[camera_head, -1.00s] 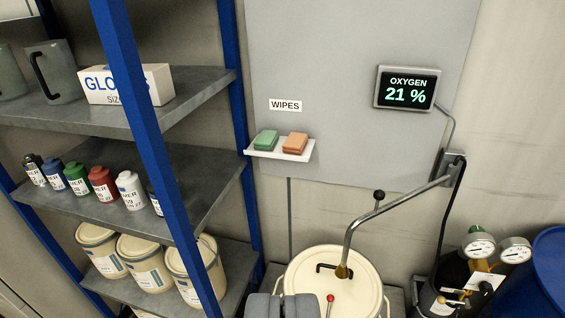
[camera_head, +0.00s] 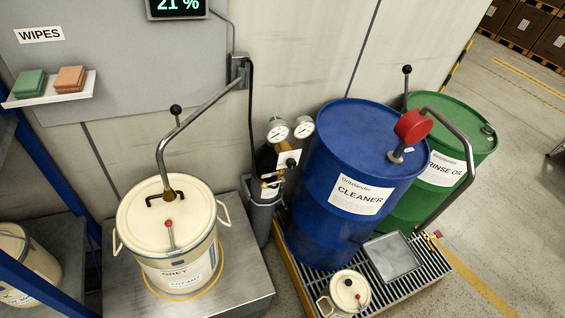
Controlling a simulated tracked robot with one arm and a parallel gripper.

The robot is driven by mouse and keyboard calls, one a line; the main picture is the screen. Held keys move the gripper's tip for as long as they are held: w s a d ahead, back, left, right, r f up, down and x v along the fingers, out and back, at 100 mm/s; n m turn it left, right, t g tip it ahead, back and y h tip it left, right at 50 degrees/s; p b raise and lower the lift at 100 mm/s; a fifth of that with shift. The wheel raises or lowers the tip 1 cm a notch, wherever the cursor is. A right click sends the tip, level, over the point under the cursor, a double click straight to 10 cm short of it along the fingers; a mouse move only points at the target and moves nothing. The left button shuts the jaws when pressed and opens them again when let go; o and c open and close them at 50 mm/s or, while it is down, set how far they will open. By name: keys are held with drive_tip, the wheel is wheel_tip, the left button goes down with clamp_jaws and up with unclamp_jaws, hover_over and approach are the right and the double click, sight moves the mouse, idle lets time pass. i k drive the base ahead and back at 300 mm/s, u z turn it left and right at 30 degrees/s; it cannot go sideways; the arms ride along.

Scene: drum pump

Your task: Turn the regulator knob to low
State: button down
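The regulator sits on top of a dark gas cylinder (camera_head: 264,158) between the cream bucket and the blue drum. It has two round white gauges, a left one (camera_head: 277,132) and a right one (camera_head: 303,126). Below them is a small white card (camera_head: 284,158) with a dark knob (camera_head: 291,163) in front of it. The card's marks and the knob's setting are too small to read. My gripper is not in view.
A cream bucket (camera_head: 180,215) with a bent metal pipe stands left on a metal table (camera_head: 240,285). A blue cleaner drum (camera_head: 330,235) stands right of the cylinder on a grating (camera_head: 420,275), with a green drum (camera_head: 462,160) behind. A small can (camera_head: 349,290) is in front.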

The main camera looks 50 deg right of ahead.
sight(291, 164)
drive_tip(key=u, duration=1.55)
drive_tip(key=k, duration=1.55)
drive_tip(key=z, duration=1.25)
drive_tip(key=i, duration=1)
drive_tip(key=z, duration=0.05)
